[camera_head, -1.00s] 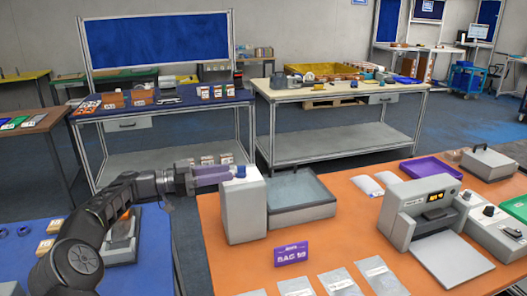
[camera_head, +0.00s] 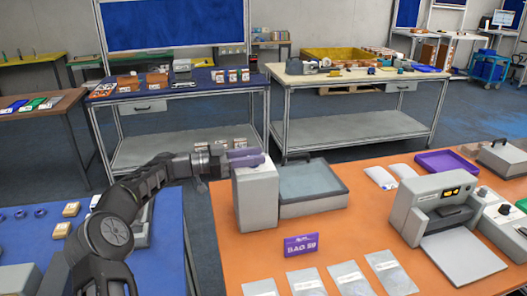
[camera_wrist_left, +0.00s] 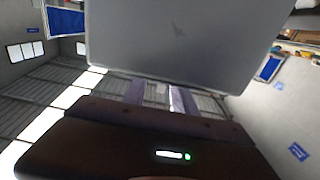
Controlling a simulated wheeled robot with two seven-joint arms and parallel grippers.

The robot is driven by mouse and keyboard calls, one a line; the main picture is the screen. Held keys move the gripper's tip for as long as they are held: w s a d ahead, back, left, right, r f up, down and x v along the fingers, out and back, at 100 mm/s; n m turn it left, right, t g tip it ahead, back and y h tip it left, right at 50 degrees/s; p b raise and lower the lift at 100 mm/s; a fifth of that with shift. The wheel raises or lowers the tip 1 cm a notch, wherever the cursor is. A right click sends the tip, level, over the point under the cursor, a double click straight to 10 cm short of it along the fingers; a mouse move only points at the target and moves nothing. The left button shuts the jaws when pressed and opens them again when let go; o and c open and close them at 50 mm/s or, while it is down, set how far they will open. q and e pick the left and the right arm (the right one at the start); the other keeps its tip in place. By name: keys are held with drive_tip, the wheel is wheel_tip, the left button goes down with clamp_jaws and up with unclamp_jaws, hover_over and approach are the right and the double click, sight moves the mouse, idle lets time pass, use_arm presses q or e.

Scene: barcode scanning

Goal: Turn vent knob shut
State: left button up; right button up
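A pale grey upright box (camera_head: 257,205) stands at the left edge of the orange table. The vent knob is not visible now; a small blue knob showed on top of this box earlier, where my fingers now block the view. My left gripper (camera_head: 244,157) reaches in from the left, its purple fingers lying across the box's top. In the left wrist view the two purple fingers (camera_wrist_left: 160,97) are apart, with background visible between them. A large grey surface (camera_wrist_left: 180,40), likely the box, fills the top of that view. My right gripper is not in view.
A grey lidded tray (camera_head: 310,185) stands right behind the box. A purple "BAG 39" sign (camera_head: 301,245) and several grey bags (camera_head: 345,277) lie in front. A grey printer-like machine (camera_head: 437,205) stands at right. A blue table (camera_head: 165,245) is below my left arm.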

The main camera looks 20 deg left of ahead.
use_arm(q)
drive_tip(key=shift+p+x, duration=0.4)
drive_tip(key=shift+x, duration=1.1)
drive_tip(key=shift+c, duration=0.4)
clamp_jaws()
